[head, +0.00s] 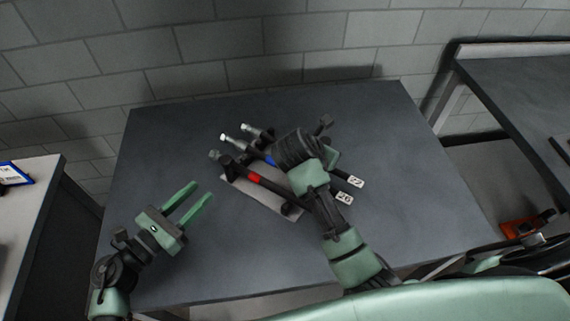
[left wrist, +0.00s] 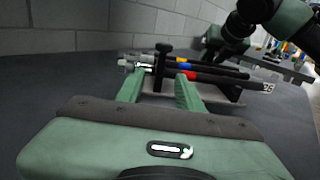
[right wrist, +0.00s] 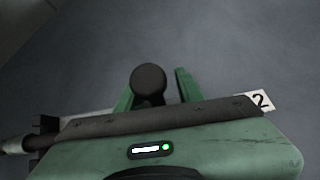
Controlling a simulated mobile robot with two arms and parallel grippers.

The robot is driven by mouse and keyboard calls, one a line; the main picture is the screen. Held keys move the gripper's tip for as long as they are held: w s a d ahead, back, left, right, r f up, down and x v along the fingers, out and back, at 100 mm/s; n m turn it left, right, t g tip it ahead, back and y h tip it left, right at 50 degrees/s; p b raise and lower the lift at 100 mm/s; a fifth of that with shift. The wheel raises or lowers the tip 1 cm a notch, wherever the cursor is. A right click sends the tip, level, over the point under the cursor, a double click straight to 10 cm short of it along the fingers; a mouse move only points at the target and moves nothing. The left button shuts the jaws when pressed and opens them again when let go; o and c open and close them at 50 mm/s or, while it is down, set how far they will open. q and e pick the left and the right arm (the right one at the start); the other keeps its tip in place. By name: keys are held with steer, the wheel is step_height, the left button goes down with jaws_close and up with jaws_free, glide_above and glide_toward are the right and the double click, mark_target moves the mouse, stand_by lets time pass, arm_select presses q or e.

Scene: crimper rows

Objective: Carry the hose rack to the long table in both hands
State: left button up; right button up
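The hose rack (head: 238,192) is a pale plate with black end posts, lying slantwise on the dark grey table (head: 170,260). Several dark hoses with metal ends, red and blue bands and number tags rest across it. My left gripper (head: 200,191) is open and empty, left of the rack and apart from it; in the left wrist view (left wrist: 158,85) the rack lies beyond its fingers. My right gripper (head: 331,155) is at the rack's far right end, partly hidden by its arm. In the right wrist view, its fingers (right wrist: 155,84) stand apart around a round-topped black post (right wrist: 148,78).
Another dark table (head: 510,85) stands at the right, across a gap, with an orange object (head: 522,226) low beneath it. A pale-topped surface (head: 30,205) with a blue-edged item is at the left. A block wall runs behind. The grey table is clear around the rack.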

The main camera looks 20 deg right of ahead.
arm_select(q)
steer(key=v, duration=0.3)
steer(key=shift+s+a, duration=0.2)
steer(key=shift+a, duration=0.05)
steer(key=shift+s+a, duration=0.1)
steer(key=shift+a, duration=0.05)
arm_select(e)
steer(key=v, duration=1.2)
